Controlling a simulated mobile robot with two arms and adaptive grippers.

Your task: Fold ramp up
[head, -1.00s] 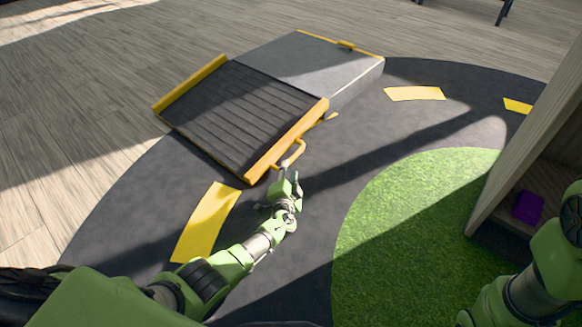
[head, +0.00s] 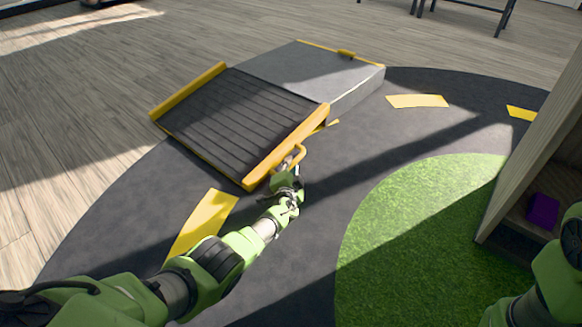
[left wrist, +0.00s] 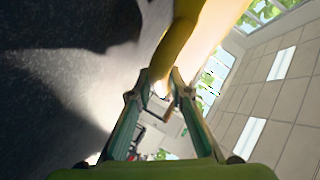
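The ramp (head: 240,118) is a dark ribbed panel with yellow side rails, lying sloped down from the grey platform (head: 310,68) to the floor. A yellow loop handle (head: 302,152) sticks out from its near right rail. My left gripper (head: 292,162) is at this handle. In the left wrist view its two fingertips (left wrist: 161,78) close on either side of the yellow handle bar (left wrist: 180,32), with little or no gap visible. Exact contact is blurred. My right arm shows at the lower right of the head view; its gripper is out of view.
A wooden shelf unit (head: 538,150) with a purple box (head: 543,210) stands at the right. A round green turf patch (head: 410,225) lies on the dark mat, which has yellow dashes (head: 418,101). The wooden floor left of the ramp is clear.

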